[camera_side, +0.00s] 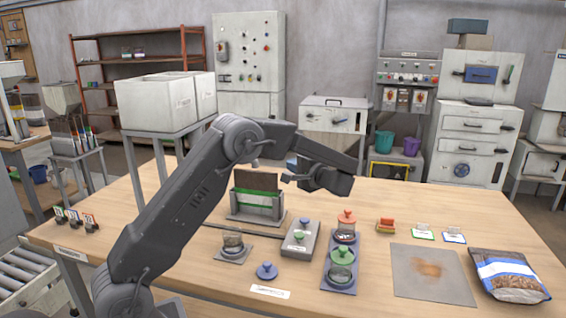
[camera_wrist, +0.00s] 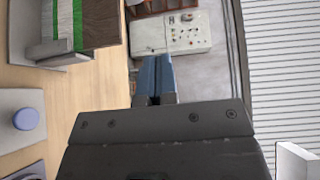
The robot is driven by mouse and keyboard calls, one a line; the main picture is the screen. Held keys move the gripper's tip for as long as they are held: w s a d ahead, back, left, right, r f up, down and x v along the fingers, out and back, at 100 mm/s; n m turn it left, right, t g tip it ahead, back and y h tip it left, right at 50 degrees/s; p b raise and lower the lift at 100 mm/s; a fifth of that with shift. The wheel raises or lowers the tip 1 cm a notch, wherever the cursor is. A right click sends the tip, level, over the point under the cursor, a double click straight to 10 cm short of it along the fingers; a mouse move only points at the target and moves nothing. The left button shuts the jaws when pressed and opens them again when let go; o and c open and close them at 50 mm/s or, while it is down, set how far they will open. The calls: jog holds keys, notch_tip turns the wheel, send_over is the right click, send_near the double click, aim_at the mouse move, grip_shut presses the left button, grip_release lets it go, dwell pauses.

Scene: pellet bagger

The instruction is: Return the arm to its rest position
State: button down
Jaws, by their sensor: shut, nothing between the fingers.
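My dark grey arm rises from the lower left in the side view and bends over the wooden table (camera_side: 215,277). My gripper (camera_side: 292,163) shows small and dark in the side view, above the table near the green-striped holder. In the wrist view the two blue fingers of my gripper (camera_wrist: 153,98) are shut together with nothing between them. They point past the table edge toward the floor and a grey cabinet. My gripper touches nothing that I can see.
The holder with a green stripe (camera_side: 256,204) stands below my gripper. Jars with green and orange lids (camera_side: 342,256), a button box (camera_side: 300,238), a grey mat (camera_side: 432,274) and a pellet bag (camera_side: 505,274) lie to the right. White bins (camera_side: 158,102) stand behind my arm.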

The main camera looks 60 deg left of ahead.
jog(key=s+d+r+m+t+h, duration=0.1)
jog(key=s+d+t+h, duration=0.7)
jog(key=s+d+h, duration=0.9)
jog(key=s+d+r, duration=0.1)
jog(key=s+d, duration=0.9)
jog(key=shift+d+r+m, duration=0.15)
jog(key=shift+r+m, duration=0.2)
jog(key=shift+m, duration=0.05)
